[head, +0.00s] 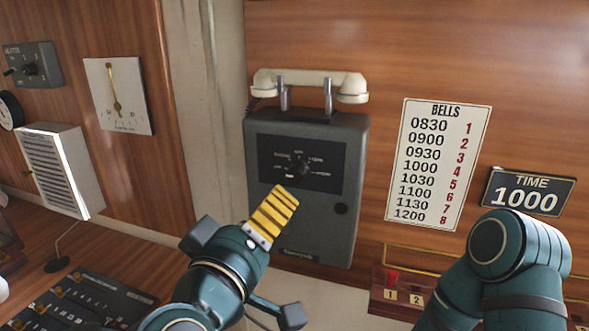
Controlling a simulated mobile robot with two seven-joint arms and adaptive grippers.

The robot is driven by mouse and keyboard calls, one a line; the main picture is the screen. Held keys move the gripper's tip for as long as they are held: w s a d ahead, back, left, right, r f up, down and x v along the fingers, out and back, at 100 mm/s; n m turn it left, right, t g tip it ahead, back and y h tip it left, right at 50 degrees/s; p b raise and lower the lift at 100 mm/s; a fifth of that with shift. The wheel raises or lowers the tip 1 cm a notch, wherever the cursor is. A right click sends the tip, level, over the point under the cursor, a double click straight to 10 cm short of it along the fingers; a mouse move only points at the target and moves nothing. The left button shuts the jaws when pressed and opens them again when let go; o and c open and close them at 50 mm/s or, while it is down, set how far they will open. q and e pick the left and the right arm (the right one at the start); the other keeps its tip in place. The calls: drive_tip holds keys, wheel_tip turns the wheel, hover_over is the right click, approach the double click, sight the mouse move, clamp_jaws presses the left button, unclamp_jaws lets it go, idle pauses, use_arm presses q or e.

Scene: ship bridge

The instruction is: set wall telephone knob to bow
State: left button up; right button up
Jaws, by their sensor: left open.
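The wall telephone (345,215) is a grey box on the wood wall, with a white handset (310,80) resting on its cradle at the top. Its black dial plate has a dark round knob (299,168) in the middle, ringed by small white labels. The labels are too small to read surely, and I cannot tell where the knob points. My left gripper (246,276) is open, below and left of the knob, apart from it. A yellow-and-black striped piece (272,214) at the gripper overlaps the box's lower left. My right gripper is out of view.
A bells chart (437,163) and a time sign (528,191) hang right of the telephone. A red numbered rack (400,290) is below them. A white louvred box (60,170) and a white gauge (117,96) are at left. A black switch panel (85,300) lies lower left.

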sight(294, 176)
use_arm(q)
drive_tip(key=p+x, duration=0.1)
drive_tip(key=x, duration=1.2)
drive_tip(key=shift+w+d+f, duration=0.1)
drive_tip(key=shift+w, duration=0.1)
clamp_jaws()
